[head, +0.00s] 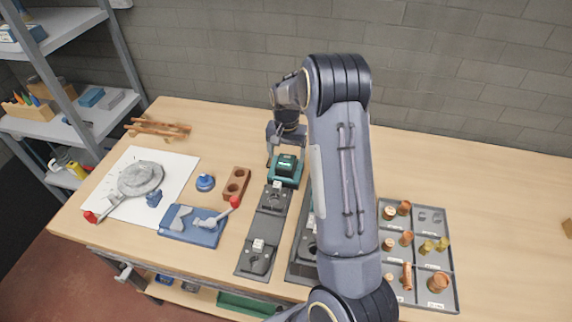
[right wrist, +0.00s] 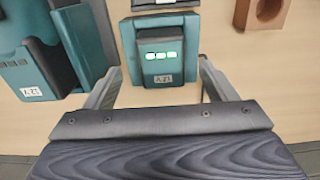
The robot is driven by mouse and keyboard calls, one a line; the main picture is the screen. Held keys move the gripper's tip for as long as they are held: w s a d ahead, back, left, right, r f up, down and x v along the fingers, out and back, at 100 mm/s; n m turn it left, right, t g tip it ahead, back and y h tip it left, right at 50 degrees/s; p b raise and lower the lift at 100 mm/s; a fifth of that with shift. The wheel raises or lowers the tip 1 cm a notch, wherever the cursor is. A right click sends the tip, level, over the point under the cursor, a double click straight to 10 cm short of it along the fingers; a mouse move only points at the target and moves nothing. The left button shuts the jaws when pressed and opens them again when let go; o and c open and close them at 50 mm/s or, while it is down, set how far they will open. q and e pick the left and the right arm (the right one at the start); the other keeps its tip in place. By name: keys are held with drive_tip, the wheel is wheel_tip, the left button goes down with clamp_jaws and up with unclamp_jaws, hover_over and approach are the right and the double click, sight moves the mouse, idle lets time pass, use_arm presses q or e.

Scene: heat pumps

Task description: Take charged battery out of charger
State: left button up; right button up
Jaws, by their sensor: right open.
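The charger (head: 284,182) is a teal unit standing near the back middle of the table. The battery (right wrist: 160,63) is a dark block with a label and several lit green lights, seated in the teal charger (right wrist: 124,42) in the right wrist view. In the head view the battery (head: 286,163) shows as a dark teal block on top of the charger. My right gripper (head: 284,156) is open around the battery. In the right wrist view its fingers (right wrist: 158,78) stand on either side of the battery, with gaps. My left gripper is not in view.
A teal device with a label (right wrist: 45,65) stands left in the right wrist view. A grey compartment tray (head: 450,260) with copper fittings is at right. My right arm hides the middle.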

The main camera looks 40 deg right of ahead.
sight(286, 160)
drive_tip(key=f, duration=0.4)
drive_tip(key=shift+w+d+f, duration=0.1)
drive_tip(key=shift+w+f, duration=0.05)
drive_tip(key=shift+w, duration=0.05)
drive_tip(key=c, duration=1.2)
drive_tip(key=shift+c, duration=0.5)
drive_tip(key=shift+r, duration=0.25)
